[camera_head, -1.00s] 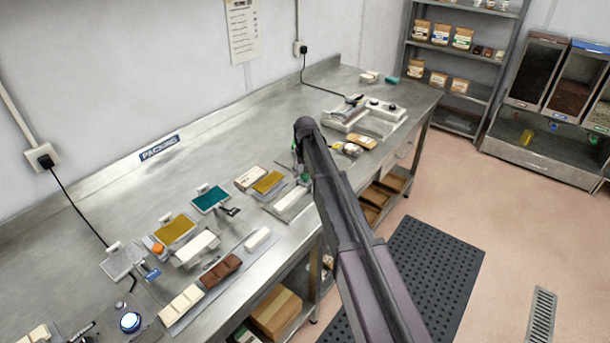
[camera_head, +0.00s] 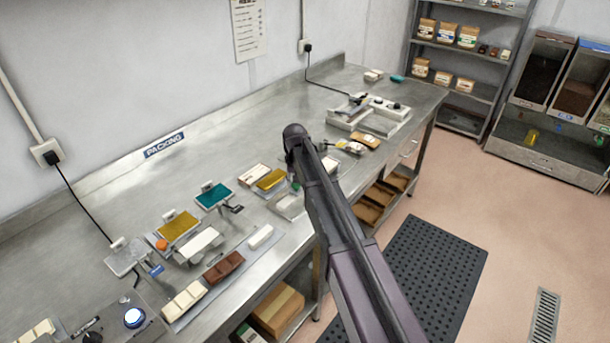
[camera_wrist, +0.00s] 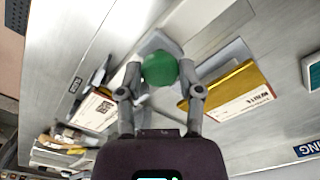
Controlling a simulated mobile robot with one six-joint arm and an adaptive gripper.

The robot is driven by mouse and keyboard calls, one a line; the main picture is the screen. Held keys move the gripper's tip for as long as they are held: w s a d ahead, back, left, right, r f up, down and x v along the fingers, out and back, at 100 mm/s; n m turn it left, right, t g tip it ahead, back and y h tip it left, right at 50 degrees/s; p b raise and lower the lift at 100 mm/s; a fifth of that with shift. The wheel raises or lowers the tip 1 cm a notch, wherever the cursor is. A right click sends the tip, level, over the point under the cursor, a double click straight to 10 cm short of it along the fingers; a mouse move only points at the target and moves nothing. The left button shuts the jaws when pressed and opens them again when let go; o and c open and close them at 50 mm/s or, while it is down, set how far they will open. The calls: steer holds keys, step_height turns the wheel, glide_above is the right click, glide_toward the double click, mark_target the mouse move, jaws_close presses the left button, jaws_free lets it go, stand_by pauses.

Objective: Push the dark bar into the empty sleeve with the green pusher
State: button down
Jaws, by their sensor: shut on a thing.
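My gripper (camera_wrist: 160,80) is shut on the green knob of the pusher (camera_wrist: 160,68); a bit of green also shows beside my arm in the head view (camera_head: 296,186). My arm covers most of the gripper there. A pale tray-like piece (camera_head: 286,206) lies just below it on the bench. A dark brown bar (camera_head: 224,267) lies on a grey board at the front left, apart from my gripper. A white box with a gold top (camera_wrist: 240,92) lies right of the knob in the wrist view. I cannot tell which piece is the empty sleeve.
A cream bar (camera_head: 184,300) and a white bar (camera_head: 261,236) lie near the brown bar. A gold pad (camera_head: 178,225) and a teal pad (camera_head: 214,195) stand behind. A white device (camera_head: 372,115) sits at the bench's right.

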steer(key=s+a, duration=0.1)
steer(key=s, duration=0.1)
steer(key=s+a, duration=0.3)
steer(key=s, duration=0.1)
steer(key=shift+s+a, duration=0.2)
steer(key=shift+a, duration=0.2)
steer(key=shift+c, duration=1.3)
jaws_free()
steer(key=shift+a, duration=0.1)
steer(key=shift+w, duration=0.1)
